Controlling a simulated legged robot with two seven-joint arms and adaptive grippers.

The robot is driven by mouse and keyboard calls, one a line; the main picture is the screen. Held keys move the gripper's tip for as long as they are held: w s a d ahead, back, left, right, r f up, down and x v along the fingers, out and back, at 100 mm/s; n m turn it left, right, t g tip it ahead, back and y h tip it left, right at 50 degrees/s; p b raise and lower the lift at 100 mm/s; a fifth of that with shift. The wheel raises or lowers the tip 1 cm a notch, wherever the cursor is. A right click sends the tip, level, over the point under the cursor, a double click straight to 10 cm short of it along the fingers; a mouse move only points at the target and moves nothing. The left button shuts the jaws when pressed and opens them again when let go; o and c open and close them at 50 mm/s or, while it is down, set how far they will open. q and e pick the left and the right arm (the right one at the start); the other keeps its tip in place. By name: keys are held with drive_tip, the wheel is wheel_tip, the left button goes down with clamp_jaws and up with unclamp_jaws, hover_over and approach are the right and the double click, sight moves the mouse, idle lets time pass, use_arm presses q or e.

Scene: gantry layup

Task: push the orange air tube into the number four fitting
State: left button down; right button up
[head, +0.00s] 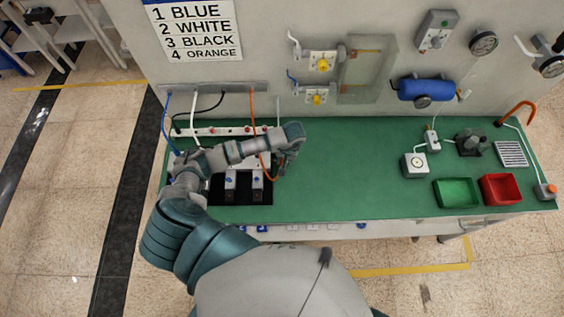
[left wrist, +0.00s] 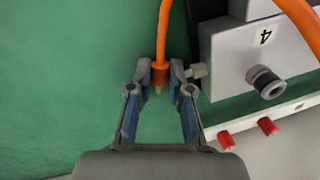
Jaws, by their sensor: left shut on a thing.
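The orange air tube (head: 252,105) hangs from the wall rail and curves down to my left gripper (head: 290,150) over the bench. In the left wrist view, my left gripper (left wrist: 160,78) is shut on the orange tube (left wrist: 164,35) at its orange end collar, with a small tip showing between the fingers. The number four fitting (left wrist: 267,82) is a dark ring on a white block marked 4, right of the gripper. The tube end is apart from it. In the head view my arm partly hides the blocks. My right gripper is not in view.
Red knobs (left wrist: 267,126) line a white strip beside the block. Another stretch of orange tube (left wrist: 300,18) crosses the block's corner. Blue (head: 165,125), white and black tubes hang at left. Green (head: 457,193) and red (head: 501,190) bins stand far right; the bench middle is clear.

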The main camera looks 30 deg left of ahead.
sight(282, 161)
use_arm(q)
drive_tip(key=shift+a+r, duration=0.1)
drive_tip(key=shift+a, duration=0.05)
drive_tip(key=shift+r, duration=0.5)
wheel_tip(282, 161, up, 2)
drive_tip(key=shift+w+r+b, duration=0.1)
drive_tip(key=shift+r+b, duration=0.1)
drive_tip(key=shift+b, duration=0.45)
drive_tip(key=s+d+b, duration=0.1)
drive_tip(key=s+d, duration=0.1)
drive_tip(key=s, duration=0.2)
drive_tip(key=s+d+b, duration=0.1)
drive_tip(key=s+d, duration=0.1)
drive_tip(key=s, duration=0.3)
drive_tip(key=s+d+r+b, duration=0.1)
drive_tip(key=s+d, duration=0.1)
drive_tip(key=s, duration=0.3)
drive_tip(key=shift+d+r, duration=0.1)
drive_tip(key=shift+s+d+r, duration=0.1)
drive_tip(key=shift+s+d, duration=0.1)
drive_tip(key=shift+s, duration=0.25)
